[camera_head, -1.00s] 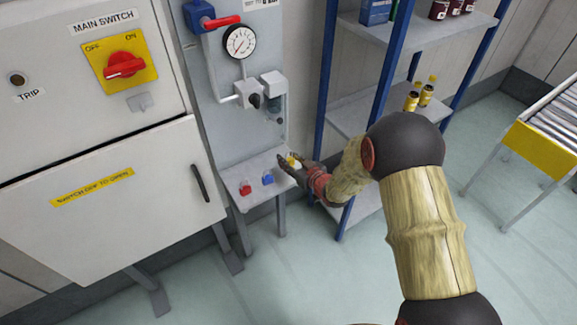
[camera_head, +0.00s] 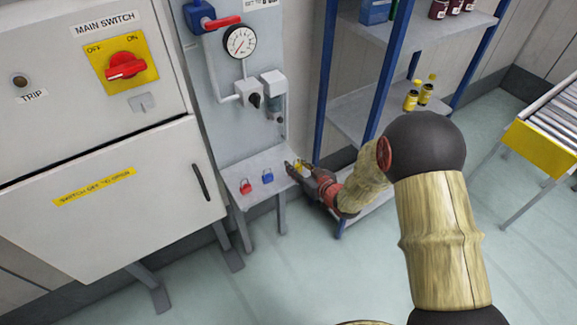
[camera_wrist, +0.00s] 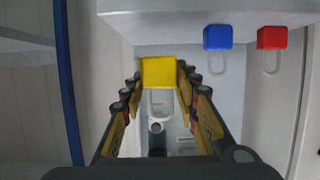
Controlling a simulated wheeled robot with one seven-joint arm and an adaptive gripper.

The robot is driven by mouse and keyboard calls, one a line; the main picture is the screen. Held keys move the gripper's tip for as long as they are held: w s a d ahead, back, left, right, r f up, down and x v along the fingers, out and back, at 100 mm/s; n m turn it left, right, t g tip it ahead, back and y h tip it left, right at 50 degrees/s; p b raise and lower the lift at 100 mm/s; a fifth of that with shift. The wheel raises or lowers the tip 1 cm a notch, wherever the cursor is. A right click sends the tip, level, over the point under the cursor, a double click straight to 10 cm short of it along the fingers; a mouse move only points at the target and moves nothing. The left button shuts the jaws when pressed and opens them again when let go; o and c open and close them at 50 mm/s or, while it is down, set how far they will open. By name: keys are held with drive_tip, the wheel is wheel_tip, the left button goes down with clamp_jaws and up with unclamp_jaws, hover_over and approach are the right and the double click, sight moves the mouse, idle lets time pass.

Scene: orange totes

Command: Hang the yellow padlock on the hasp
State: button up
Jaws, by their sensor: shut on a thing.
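The yellow padlock (camera_head: 298,164) is at the right end of a small grey shelf. In the wrist view the yellow padlock (camera_wrist: 158,72) sits between the fingertips of my gripper (camera_wrist: 158,76), with its pale shackle pointing down the picture. My gripper (camera_head: 294,166) is shut on its body. I cannot tell whether the padlock still touches the shelf. A small grey tab, seemingly the hasp (camera_head: 141,102), is on the cabinet just below the red main switch, well to the upper left of my gripper.
A blue padlock (camera_head: 267,177) and a red padlock (camera_head: 246,187) lie on the grey shelf (camera_head: 240,172) left of my gripper. A gauge (camera_head: 240,42) and valves stand above it. A blue-posted rack (camera_head: 322,85) stands close on the right. The floor in front is clear.

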sight(299, 170)
drive_tip(key=shift+s+d, duration=0.7)
drive_tip(key=shift+s, duration=0.3)
drive_tip(key=shift+s+d, duration=0.65)
drive_tip(key=shift+s, duration=0.35)
